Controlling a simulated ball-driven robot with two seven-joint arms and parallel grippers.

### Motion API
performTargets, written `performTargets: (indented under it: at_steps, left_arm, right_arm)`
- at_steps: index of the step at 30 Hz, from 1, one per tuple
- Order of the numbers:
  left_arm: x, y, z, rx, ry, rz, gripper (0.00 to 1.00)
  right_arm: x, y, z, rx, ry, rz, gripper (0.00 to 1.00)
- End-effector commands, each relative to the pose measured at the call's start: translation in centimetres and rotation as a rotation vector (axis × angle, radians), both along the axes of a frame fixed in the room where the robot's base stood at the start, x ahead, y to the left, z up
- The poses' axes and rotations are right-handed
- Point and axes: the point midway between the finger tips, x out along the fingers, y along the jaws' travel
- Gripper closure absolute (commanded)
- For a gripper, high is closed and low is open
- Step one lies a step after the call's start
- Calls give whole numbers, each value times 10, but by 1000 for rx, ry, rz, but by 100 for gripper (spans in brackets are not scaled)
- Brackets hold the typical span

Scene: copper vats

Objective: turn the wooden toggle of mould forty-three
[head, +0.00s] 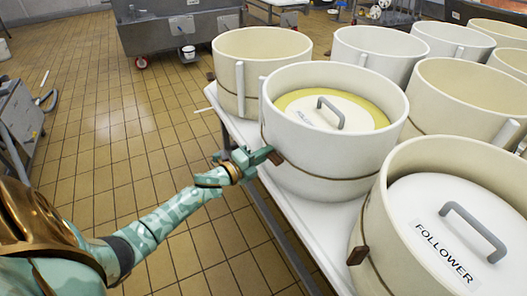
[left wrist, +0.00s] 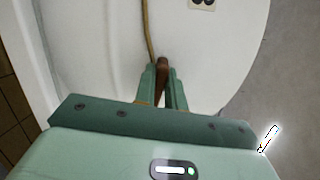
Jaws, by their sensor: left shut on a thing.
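A round cream mould (head: 335,158) stands on the white table, with a white follower (head: 327,112) with a grey handle inside it and a yellow ring around that. A small dark brown wooden toggle (head: 275,157) sits on the mould's left side at a thin brown band. My left gripper (head: 258,157) is at the mould's side, shut on the toggle. In the left wrist view, the toggle (left wrist: 162,67) stands between the two green fingertips, beside the brown band (left wrist: 147,30) across the white wall. No mould number is readable. My right gripper is not in view.
Another mould (head: 392,175) with a follower labelled FOLLOWER and its own brown toggle (head: 358,255) stands at the near right. Several empty moulds stand behind. The white table's edge (head: 290,225) runs below my left gripper. Tiled floor at the left is open.

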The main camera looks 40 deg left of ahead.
Motion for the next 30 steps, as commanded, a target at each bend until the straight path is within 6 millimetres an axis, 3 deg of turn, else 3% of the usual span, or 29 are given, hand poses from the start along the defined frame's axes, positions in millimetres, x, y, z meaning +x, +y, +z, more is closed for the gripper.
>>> performTargets:
  at_steps: [10,26,27,28,30]
  left_arm:
    - [0,1,-3,-125,25,2,100]
    - [-1,1,-5,-144,30,2,100]
    - [-1,1,-5,-144,30,2,77]
    - [-1,1,-5,-144,30,2,69]
    - [-1,1,-4,-143,29,2,66]
  right_arm:
    - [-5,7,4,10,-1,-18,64]
    - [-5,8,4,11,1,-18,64]
    - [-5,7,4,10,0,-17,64]
    - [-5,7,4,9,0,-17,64]
    - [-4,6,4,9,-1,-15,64]
